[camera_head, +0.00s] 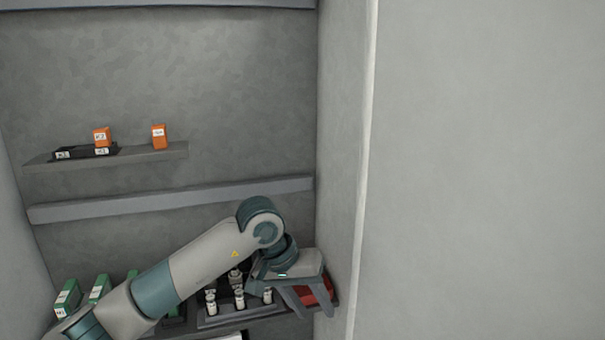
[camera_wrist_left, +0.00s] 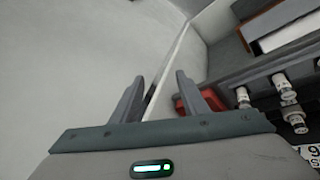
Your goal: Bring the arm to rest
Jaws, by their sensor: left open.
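My left arm (camera_head: 208,262) reaches in from the lower left of the head view, across the front of the lower shelf. My left gripper (camera_head: 310,310) is at its end, beside the corner of the right wall, with its fingers pointing down. In the left wrist view the two fingers (camera_wrist_left: 155,88) stand apart with nothing between them. A red object (camera_head: 320,290) lies just behind the fingers in the head view; the gripper partly hides it. It also shows beside the right finger in the wrist view (camera_wrist_left: 212,100). My right gripper is in neither view.
A dark rack with several small white-capped bottles (camera_head: 239,298) stands left of the gripper. Green-and-white boxes (camera_head: 68,297) stand at the lower left. Orange boxes (camera_head: 159,136) and a dark tray sit on an upper shelf (camera_head: 170,153). A plain wall (camera_head: 490,170) fills the right side.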

